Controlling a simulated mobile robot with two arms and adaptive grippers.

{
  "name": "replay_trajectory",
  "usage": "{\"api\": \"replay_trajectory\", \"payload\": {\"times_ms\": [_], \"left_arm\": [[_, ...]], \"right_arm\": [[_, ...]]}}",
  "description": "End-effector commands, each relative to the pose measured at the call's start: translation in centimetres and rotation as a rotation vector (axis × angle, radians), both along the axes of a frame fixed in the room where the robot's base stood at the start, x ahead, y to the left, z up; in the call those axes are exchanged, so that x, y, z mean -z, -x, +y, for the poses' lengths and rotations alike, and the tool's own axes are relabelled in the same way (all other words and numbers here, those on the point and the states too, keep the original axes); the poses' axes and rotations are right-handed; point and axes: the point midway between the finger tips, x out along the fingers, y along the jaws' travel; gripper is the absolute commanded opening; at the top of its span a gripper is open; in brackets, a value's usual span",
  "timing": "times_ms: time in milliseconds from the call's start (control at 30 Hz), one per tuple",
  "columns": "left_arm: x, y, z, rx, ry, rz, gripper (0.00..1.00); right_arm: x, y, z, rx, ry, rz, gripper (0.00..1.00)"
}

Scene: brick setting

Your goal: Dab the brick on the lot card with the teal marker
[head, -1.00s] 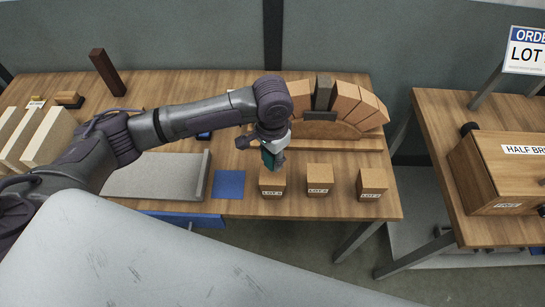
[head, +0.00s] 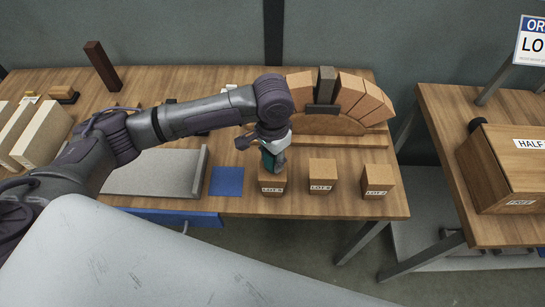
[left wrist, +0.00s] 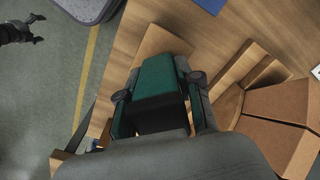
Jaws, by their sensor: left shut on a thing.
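My left gripper (head: 272,143) is shut on the teal marker (head: 268,158), a blocky teal body that fills the jaws in the left wrist view (left wrist: 158,78). The marker points down over the left one of three tan lot bricks (head: 272,182). Its lower end overlaps that brick's top; I cannot tell whether it touches. The middle brick (head: 322,174) and right brick (head: 377,181) stand apart in the same row, with small lot labels. The lot card (head: 533,42) is at the upper right, its number cut off. My right gripper (left wrist: 22,30) shows open in the left wrist view.
A brick arch on a wooden form (head: 330,122) stands behind the row. A blue square (head: 226,181) and a grey slab (head: 150,173) lie to the left. A wooden box (head: 505,165) is on the right table. The table's front edge is close to the bricks.

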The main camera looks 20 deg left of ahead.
Motion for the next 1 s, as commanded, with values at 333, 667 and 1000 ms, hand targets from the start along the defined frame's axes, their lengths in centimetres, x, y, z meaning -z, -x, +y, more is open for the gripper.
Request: {"api": "replay_trajectory", "payload": {"times_ms": [333, 667, 1000], "left_arm": [[0.14, -0.01, -0.02, 0.000, 0.000, 0.000, 0.13], [0.54, -0.01, -0.03, 0.000, 0.000, 0.000, 0.13], [0.94, -0.01, -0.04, 0.000, 0.001, 0.000, 0.13]], "right_arm": [[0.03, 0.04, 0.44, 0.001, -0.005, 0.000, 0.91], [0.10, 0.06, 0.51, -0.001, -0.006, 0.000, 0.91], [0.16, 0.07, 0.48, -0.001, -0.006, 0.000, 0.91]]}}
